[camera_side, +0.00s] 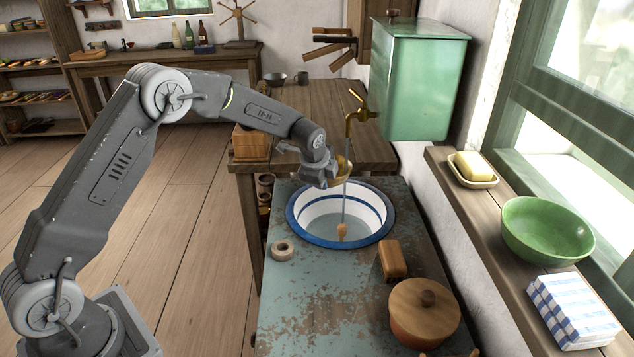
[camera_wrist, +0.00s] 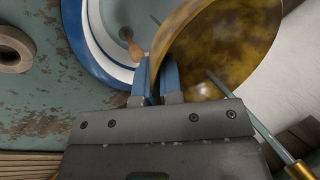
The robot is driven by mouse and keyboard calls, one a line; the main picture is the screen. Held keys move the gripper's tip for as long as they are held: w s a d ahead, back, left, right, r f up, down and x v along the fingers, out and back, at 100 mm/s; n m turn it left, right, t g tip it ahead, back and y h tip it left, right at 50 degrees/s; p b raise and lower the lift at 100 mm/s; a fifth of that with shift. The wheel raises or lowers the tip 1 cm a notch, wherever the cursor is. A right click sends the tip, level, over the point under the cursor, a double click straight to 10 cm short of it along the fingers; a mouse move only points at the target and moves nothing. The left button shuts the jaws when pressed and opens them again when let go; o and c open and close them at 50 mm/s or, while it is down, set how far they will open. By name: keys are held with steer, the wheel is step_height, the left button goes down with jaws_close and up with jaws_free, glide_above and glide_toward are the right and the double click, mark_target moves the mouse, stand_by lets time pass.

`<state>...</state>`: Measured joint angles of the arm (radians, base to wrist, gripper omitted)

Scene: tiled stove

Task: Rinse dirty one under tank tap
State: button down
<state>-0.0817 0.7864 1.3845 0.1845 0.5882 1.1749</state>
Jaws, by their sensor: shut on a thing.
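My gripper (camera_wrist: 156,88) is shut on the rim of a bowl (camera_wrist: 225,45) with blotchy yellow-brown stains inside. In the side view the bowl (camera_side: 343,171) is held above the white, blue-rimmed basin (camera_side: 308,235), just below the brass tap (camera_side: 357,113) of the green tank (camera_side: 418,85). A thin grey stream (camera_side: 346,150) runs from the tap past or into the bowl and down toward the basin. In the wrist view the stream (camera_wrist: 235,102) ends against the bowl's stained inside. My arm hides part of the bowl in the side view.
A wooden-handled thing (camera_side: 342,231) sits in the basin. On the worn counter stand a tape-like ring (camera_side: 283,250), a brown block (camera_side: 392,259) and a lidded pot (camera_side: 424,312). The sill holds a green bowl (camera_side: 547,230), butter-like block (camera_side: 475,166) and checked cloth (camera_side: 573,308).

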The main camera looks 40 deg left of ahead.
steer(key=shift+d, duration=0.15)
stand_by(0.5)
steer(key=shift+d, duration=0.5)
steer(key=shift+a, duration=0.15)
steer(key=shift+a, duration=0.5)
steer(key=shift+w+d, duration=0.1)
steer(key=shift+d, duration=0.1)
steer(key=shift+d, duration=0.45)
steer(key=s, duration=0.8)
stand_by(0.5)
stand_by(1.0)
